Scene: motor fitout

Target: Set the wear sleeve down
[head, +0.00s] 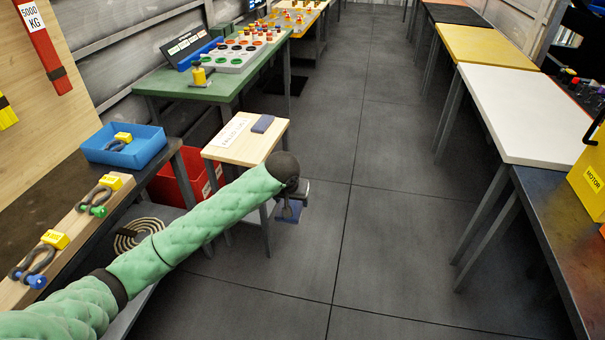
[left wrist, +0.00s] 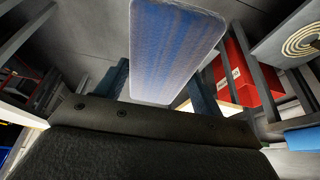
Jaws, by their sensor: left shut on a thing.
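The wear sleeve, a long flat blue-and-grey striped piece (left wrist: 175,48), is between the two blue-grey fingers of my left gripper (left wrist: 162,92) in the left wrist view. The gripper is shut on it. In the head view my left gripper (head: 291,201) is in front of the small wooden-topped table (head: 238,148), beyond its near right corner and lower than its top in the picture. Only a small bluish part of the sleeve (head: 288,214) shows there. My right gripper is out of view.
A dark blue flat block (head: 263,123) and a white printed label (head: 234,130) lie on the small table. A red bin (head: 172,186) stands beside it. A blue tray (head: 117,158) and shackles are at left. The floor aisle (head: 385,210) at right is clear.

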